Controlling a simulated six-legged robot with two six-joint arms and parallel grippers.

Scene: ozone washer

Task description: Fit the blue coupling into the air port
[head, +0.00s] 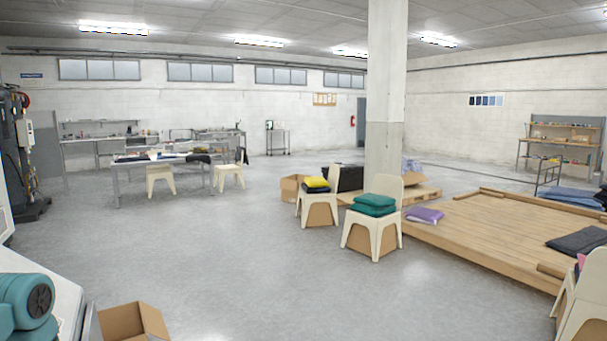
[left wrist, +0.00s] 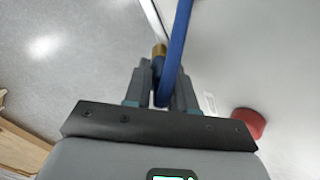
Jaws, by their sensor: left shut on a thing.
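In the left wrist view my left gripper (left wrist: 157,75) is shut on the blue coupling (left wrist: 157,66), which sits between its two grey fingers. A blue hose (left wrist: 180,40) loops down in front of the right finger and runs up out of the picture. A brass-coloured piece (left wrist: 159,49) shows just beyond the fingertips, in line with the coupling. I cannot tell whether it belongs to the coupling or to the air port. I cannot make out the air port for certain in either view. Neither gripper shows in the head view.
A pale panel with a red round part (left wrist: 249,123) lies right of my left gripper. In the head view an open cardboard box (head: 133,322) stands at the lower left. Chairs (head: 375,215) and a wooden platform (head: 490,225) stand to the right. The middle floor is clear.

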